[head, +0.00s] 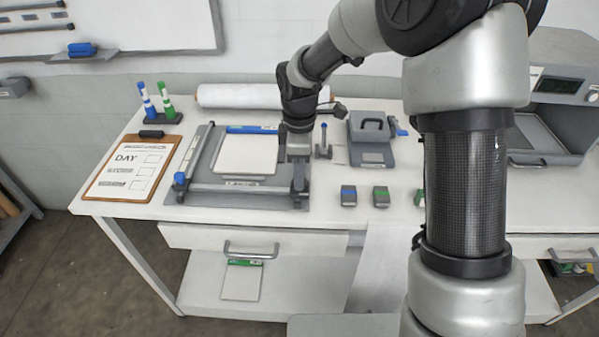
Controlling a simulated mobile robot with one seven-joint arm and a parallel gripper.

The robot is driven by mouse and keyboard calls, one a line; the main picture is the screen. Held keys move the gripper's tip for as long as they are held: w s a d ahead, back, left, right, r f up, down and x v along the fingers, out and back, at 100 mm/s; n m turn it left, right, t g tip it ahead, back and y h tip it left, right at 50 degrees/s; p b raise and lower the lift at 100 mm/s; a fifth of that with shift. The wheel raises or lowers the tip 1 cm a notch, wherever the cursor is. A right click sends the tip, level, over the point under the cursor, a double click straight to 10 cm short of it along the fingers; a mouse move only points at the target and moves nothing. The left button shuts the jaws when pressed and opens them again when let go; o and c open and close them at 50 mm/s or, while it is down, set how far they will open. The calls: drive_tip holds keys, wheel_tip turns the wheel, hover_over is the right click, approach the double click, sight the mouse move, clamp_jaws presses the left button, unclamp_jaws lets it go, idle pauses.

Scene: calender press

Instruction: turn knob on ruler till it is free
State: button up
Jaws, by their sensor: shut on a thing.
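A grey trimming board (215,203) lies on the white table with a stack of white sheets (247,155) on it. A grey ruler bar (240,188) runs across its front. A blue knob (180,179) stands at the bar's left end. My gripper (299,187) points down at the bar's right end and is shut on the knob there. The fingers and wrist hide that knob, so its turn and seat cannot be seen.
A small post with a blue top (324,140) stands close right of my gripper. A grey hole punch (371,145) and small blocks (381,196) lie further right. A clipboard (134,170) is at left, a white roll (255,96) behind.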

drive_tip(key=o, duration=1.1)
wheel_tip(320, 180, up, 18)
drive_tip(key=shift+f+p, duration=0.25)
drive_tip(key=shift+p, duration=0.15)
drive_tip(key=s+d+r+m+t+p, duration=0.1)
drive_tip(key=s+d+r+m+t, duration=0.2)
drive_tip(key=s+d+r+m, duration=0.65)
drive_tip(key=s+d+f+m+t, duration=0.1)
drive_tip(key=s+m, duration=0.1)
drive_tip(key=s, duration=0.2)
drive_tip(key=s+d+f+m, duration=0.1)
drive_tip(key=s+d+m, duration=0.1)
drive_tip(key=s+m, duration=0.1)
drive_tip(key=s+d+f+m+t+p, duration=0.1)
drive_tip(key=s+d+m, duration=0.1)
drive_tip(key=s, duration=0.3)
drive_tip(key=shift+s+d+f+m+t, duration=0.15)
drive_tip(key=shift+s+f+m+t, duration=0.15)
drive_tip(key=shift+m, duration=0.35)
